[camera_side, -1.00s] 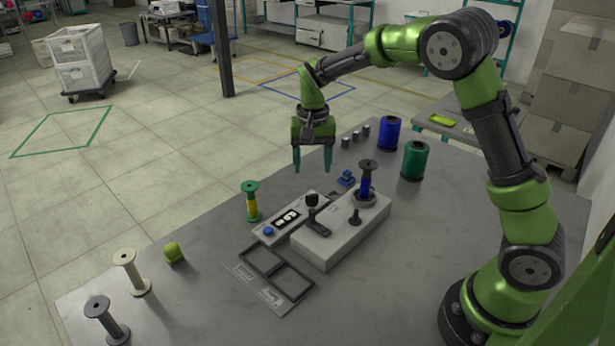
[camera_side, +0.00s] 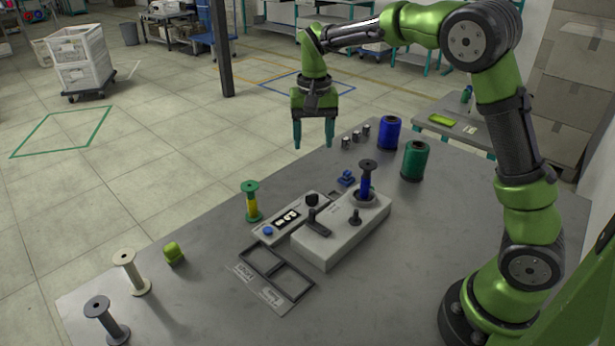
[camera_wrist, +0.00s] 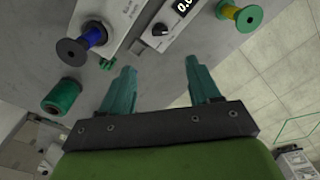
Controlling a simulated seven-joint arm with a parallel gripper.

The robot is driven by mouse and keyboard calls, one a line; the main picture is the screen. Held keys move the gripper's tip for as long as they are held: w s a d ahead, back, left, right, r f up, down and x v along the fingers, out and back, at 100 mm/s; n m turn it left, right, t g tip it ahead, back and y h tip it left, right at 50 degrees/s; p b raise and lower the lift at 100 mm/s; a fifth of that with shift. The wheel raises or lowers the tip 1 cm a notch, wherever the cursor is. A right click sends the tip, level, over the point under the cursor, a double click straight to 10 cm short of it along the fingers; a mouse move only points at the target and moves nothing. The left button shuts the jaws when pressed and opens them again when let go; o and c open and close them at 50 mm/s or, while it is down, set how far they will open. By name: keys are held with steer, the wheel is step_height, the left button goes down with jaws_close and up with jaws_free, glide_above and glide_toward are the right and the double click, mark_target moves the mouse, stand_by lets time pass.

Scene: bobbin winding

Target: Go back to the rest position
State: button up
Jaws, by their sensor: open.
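My gripper (camera_side: 313,136) is open and empty, raised above the far side of the grey table. Its two teal fingers point down, and they also show apart with nothing between them in the wrist view (camera_wrist: 167,80). The winding machine (camera_side: 340,235) stands mid-table below and to the right of it. A dark bobbin with blue thread (camera_side: 366,182) stands upright on the machine. A green bobbin with yellow thread (camera_side: 251,203) stands upright to the left of the machine's control box (camera_side: 287,217).
A blue spool (camera_side: 389,133) and a green spool (camera_side: 414,160) stand at the back right, near several small metal cylinders (camera_side: 357,135). A white bobbin (camera_side: 131,273), a grey bobbin (camera_side: 106,320) and a lime block (camera_side: 173,253) stand at the left.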

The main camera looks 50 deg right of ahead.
steer(key=s+a+r+n+t+y, duration=0.1)
steer(key=s+a+r+n+t, duration=0.1)
steer(key=s, duration=0.9)
steer(key=s+a+r+n+t+y, duration=0.1)
steer(key=s+a+r+t, duration=0.3)
steer(key=s, duration=0.7)
steer(key=shift+a+n+t, duration=0.2)
steer(key=shift+n+t, duration=0.3)
steer(key=shift+n, duration=0.1)
